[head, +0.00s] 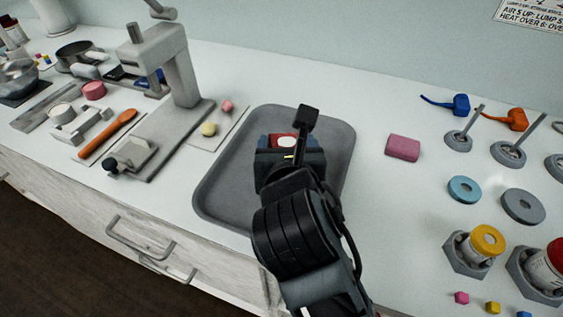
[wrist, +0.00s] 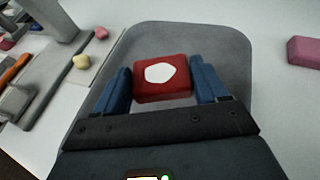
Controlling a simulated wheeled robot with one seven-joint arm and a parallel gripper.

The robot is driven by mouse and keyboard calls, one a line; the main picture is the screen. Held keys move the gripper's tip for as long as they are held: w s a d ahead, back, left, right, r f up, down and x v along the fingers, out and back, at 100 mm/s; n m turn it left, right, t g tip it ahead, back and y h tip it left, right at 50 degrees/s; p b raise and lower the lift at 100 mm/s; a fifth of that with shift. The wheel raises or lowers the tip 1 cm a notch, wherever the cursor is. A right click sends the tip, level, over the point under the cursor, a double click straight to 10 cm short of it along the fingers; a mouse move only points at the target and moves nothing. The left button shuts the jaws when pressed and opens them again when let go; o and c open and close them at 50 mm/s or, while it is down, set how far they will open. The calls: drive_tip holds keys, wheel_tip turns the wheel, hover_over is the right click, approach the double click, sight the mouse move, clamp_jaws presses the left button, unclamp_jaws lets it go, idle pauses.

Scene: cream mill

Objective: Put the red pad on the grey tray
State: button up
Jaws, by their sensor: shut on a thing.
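The red pad (wrist: 162,92) has a white patch on top and sits between the two blue fingers of my gripper (wrist: 161,88) in the wrist view. My gripper is shut on it. In the head view the red pad (head: 285,140) shows just past my gripper (head: 290,150), over the grey tray (head: 338,128). The tray is a shallow rounded rectangle, and my arm hides part of it. I cannot tell whether the pad touches the tray floor or is held a little above it.
A pink block (head: 403,148) lies right of the tray. A grey stand (head: 180,70) with a board holding a yellow and a pink lump is to the left. Blue and orange tools, rings and jars fill the right side. The tray's visible floor is otherwise clear.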

drive_tip(key=shift+w+a+f, duration=0.1)
drive_tip(key=shift+a+f, duration=0.25)
drive_tip(key=shift+a, duration=0.1)
drive_tip(key=shift+f, duration=1.95)
drive_tip(key=o, duration=1)
drive_tip(key=shift+f, duration=0.1)
drive_tip(key=shift+s+r, duration=0.25)
drive_tip(key=shift+s, duration=0.05)
drive_tip(key=v, duration=1.1)
drive_tip(key=shift+s, duration=0.2)
